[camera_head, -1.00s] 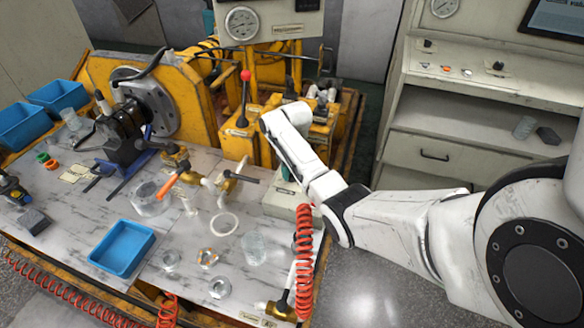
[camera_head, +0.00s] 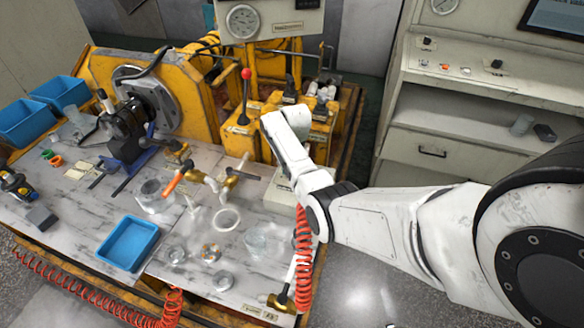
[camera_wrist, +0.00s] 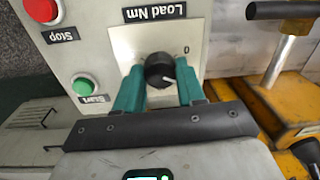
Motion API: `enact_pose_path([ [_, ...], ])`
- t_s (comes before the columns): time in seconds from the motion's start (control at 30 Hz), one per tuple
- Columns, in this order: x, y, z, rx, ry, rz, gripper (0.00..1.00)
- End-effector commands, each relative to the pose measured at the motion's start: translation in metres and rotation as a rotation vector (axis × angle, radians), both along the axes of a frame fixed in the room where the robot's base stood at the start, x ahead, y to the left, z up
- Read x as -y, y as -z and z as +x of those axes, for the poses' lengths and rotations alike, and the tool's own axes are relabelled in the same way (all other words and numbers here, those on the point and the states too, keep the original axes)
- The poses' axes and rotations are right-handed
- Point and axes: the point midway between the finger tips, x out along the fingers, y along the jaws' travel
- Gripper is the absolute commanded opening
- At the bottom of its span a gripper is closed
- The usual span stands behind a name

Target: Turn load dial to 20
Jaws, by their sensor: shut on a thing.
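The load dial (camera_wrist: 160,69) is a black round knob with a white pointer line on a pale plate. The plate reads "Load Nm" and shows upside down in the wrist view. The pointer slants toward the lower right of the knob, and a "0" mark stands to the upper right of it. My gripper (camera_wrist: 159,76) has its two teal fingers on either side of the knob, shut on it. In the head view the dial and fingertips are hidden behind my white wrist.
A red stop button (camera_wrist: 42,10) and a green start button (camera_wrist: 83,85) sit left of the dial. A yellow machine part with a lever (camera_wrist: 285,55) stands close on the right. In the head view, a red coiled hose (camera_head: 303,260) hangs beside my arm.

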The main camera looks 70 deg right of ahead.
Motion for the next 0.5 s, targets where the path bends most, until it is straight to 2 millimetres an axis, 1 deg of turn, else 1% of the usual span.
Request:
enact_pose_path([
  [0.2,0.0009,-0.0012,0.0012,0.003,0.032,-0.004,0.08],
  [0.5,0.0012,-0.0013,0.0013,0.004,0.035,-0.004,0.08],
])
